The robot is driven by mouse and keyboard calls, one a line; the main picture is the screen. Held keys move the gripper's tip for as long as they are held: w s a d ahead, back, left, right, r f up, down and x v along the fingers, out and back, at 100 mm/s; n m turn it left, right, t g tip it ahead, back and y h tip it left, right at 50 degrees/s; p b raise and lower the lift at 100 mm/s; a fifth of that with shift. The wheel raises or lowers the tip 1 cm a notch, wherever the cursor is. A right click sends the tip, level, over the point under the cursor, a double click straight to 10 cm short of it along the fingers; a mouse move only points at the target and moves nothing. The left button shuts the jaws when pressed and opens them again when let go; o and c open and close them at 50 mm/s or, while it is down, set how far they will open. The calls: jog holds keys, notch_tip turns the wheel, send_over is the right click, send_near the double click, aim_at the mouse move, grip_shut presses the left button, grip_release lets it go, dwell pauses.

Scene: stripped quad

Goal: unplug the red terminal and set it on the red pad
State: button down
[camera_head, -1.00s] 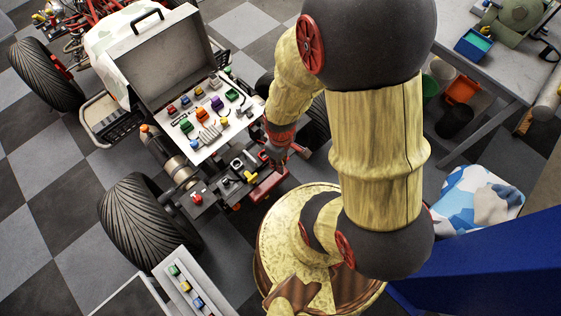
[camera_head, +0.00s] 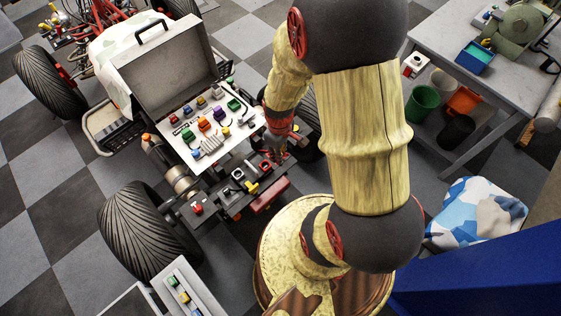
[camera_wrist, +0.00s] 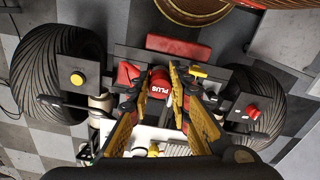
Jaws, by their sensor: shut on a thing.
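My gripper (camera_wrist: 162,82) is shut on a round red terminal (camera_wrist: 161,84) marked PLUS, seen end-on between the yellow fingers in the wrist view. It is over the dark plate at the buggy's end. I cannot tell whether the terminal is still seated. A red block (camera_wrist: 129,73) lies just left of the terminal. A flat red pad-like bar (camera_wrist: 178,46) lies beyond the fingers; it also shows at the chassis end in the head view (camera_head: 268,195). I cannot tell whether this is the task's red pad. In the head view my arm partly hides the gripper.
An open case (camera_head: 165,70) with a panel of coloured knobs stands on the buggy. Knobbed plates flank the gripper, with a yellow knob (camera_wrist: 78,78) and a red knob (camera_wrist: 252,111). Large tyres (camera_head: 145,235) stand outside. A grey bench (camera_head: 440,25) with a blue tray (camera_head: 474,56) is at right.

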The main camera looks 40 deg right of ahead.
jog(key=w+d, duration=0.4)
jog(key=w, duration=0.1)
jog(key=shift+w, duration=0.4)
jog(key=w+d, duration=0.1)
jog(key=w, duration=0.1)
jog(key=w+d, duration=0.2)
jog(key=shift+w+d, duration=0.2)
jog(key=shift+w, duration=0.2)
jog(key=shift+f+b, duration=0.1)
jog(key=shift+b, duration=0.2)
jog(key=shift+f+b, duration=4.2)
jog(key=shift+f, duration=3.3)
jog(key=shift+f, duration=0.15)
jog(key=shift+f+b, duration=1.05)
jog(key=shift+f, duration=0.8)
jog(key=shift+f+b, duration=0.3)
jog(key=shift+f, duration=0.2)
